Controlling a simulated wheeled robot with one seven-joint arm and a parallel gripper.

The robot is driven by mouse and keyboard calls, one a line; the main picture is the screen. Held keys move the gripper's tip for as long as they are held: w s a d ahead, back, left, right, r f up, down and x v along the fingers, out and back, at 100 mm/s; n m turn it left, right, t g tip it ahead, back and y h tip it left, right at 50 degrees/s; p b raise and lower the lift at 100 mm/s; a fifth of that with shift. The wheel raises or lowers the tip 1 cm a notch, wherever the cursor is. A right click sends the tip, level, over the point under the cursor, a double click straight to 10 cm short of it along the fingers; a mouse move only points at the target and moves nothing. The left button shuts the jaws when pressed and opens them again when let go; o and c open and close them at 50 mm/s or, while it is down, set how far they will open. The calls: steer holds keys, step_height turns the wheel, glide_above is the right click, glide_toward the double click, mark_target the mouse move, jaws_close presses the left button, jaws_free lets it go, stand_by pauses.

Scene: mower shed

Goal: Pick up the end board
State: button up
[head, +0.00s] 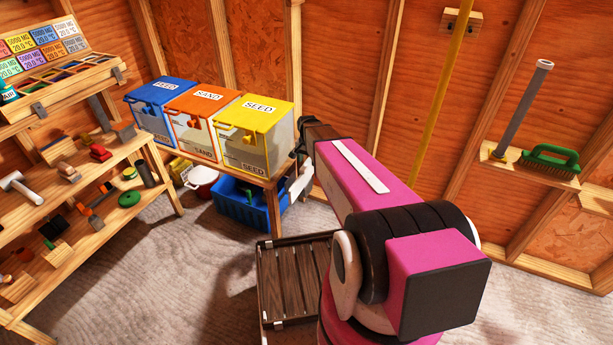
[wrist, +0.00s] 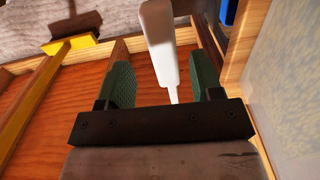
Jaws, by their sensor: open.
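A white, narrow paddle-shaped piece (wrist: 159,45) stands between my gripper's fingers in the wrist view. It is the only board-like thing near the jaws, but I cannot tell for certain that it is the end board. In the head view a white piece (head: 300,185) shows at the right end of the bin bench. My gripper (wrist: 163,78) is open, with one green-padded finger on each side of the white piece and visible gaps to both. In the head view my arm mostly hides the gripper. The white piece's lower end is hidden behind the gripper's dark bar.
The bench (head: 232,167) carries blue FEED (head: 160,105), orange SAND (head: 200,115) and yellow SEED (head: 252,130) bins. A blue crate (head: 240,205) sits beneath it. The bench edge (wrist: 240,60) is close right of my gripper. A yellow pole (head: 440,90) leans against the plywood wall.

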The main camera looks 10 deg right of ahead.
mark_target(306, 163)
steer(key=shift+w+a+f, duration=0.1)
steer(key=shift+f, duration=1.35)
steer(key=shift+w+a+f, duration=0.1)
steer(key=shift+f, duration=1.3)
steer(key=shift+f, duration=0.25)
jaws_close()
